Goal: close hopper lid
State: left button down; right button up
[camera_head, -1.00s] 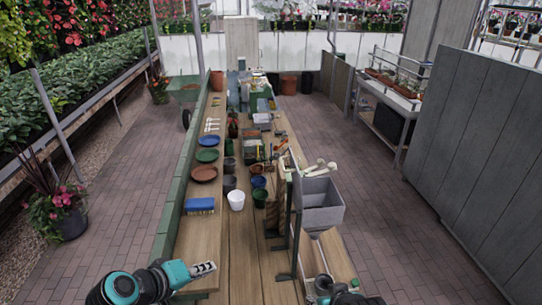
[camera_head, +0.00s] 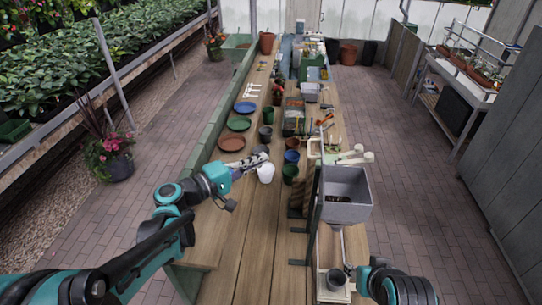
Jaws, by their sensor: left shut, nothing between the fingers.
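The grey square hopper (camera_head: 347,190) stands on the right of the bench with its top open and dark matter inside. A dark upright panel (camera_head: 316,190) stands along its left side; I cannot tell whether this is the lid. My left gripper (camera_head: 262,158) is shut and empty, above the bench by a white pot (camera_head: 265,173), left of and apart from the hopper. My right arm shows at the bottom right, in front of the hopper; its fingers cannot be made out.
Plates, including a brown one (camera_head: 231,143), line the bench's left side. A green pot (camera_head: 290,173) and other pots stand between my left gripper and the hopper. A small grey pot (camera_head: 337,279) sits below the hopper. The near bench planks (camera_head: 262,245) are clear.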

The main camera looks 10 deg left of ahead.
pick_arm(q)
jog(key=s+d+x, duration=0.2)
jog(key=x, duration=0.9)
jog(key=shift+w+f+p, duration=0.2)
jog(key=shift+p, duration=0.25)
pick_arm(e)
jog(key=shift+w+d+r, duration=0.3)
jog(key=shift+w+r, duration=0.05)
jog(key=shift+r, duration=0.05)
pick_arm(q)
jog(key=shift+d, duration=0.2)
